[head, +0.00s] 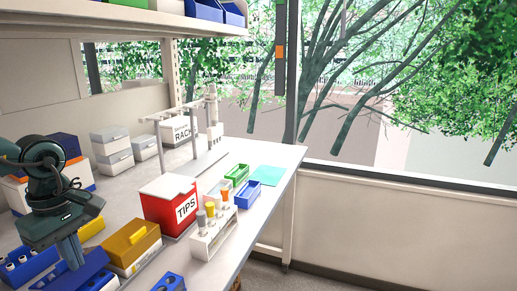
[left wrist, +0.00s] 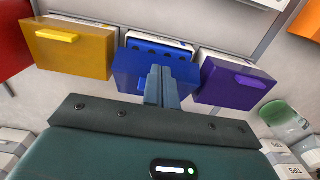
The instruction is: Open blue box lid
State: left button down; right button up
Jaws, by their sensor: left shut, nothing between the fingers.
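The blue box stands at the lower left of the bench in the head view, with its blue lid (head: 94,267) beside my fingers. In the left wrist view the blue lid (left wrist: 128,72) is in the middle, and a blue inside with dark round holes (left wrist: 155,50) shows beyond its edge, so the lid looks raised and tilted; how far is unclear. My left gripper (head: 76,264) is shut and empty, pointing down. It also shows in the left wrist view (left wrist: 160,72), its fingertips overlapping the lid's edge; contact cannot be told. My right gripper is not in view.
A box with a yellow lid (left wrist: 70,48) stands to one side of the blue box and a purple-lidded one (left wrist: 232,84) to the other. A red TIPS box (head: 166,208) and a white tube rack (head: 212,235) stand farther right. Blue racks stand close by.

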pick_arm(q)
jog(key=shift+a+r, duration=0.1)
jog(key=shift+w+a+r, duration=0.15)
jog(key=shift+a+r, duration=0.15)
jog(key=shift+a, duration=0.1)
jog(key=shift+a+r+p, duration=0.1)
jog(key=shift+p, duration=0.2)
jog(key=shift+w+a+r, duration=0.1)
jog(key=shift+a+r, duration=0.05)
jog(key=shift+a, duration=0.15)
jog(key=shift+a+r, duration=0.1)
jog(key=shift+a, duration=0.05)
jog(key=shift+a, duration=0.1)
dwell(0.3)
jog(key=shift+w+a+r+p, duration=0.25)
jog(key=shift+a+p, duration=0.1)
jog(key=shift+a, duration=0.15)
dwell(0.4)
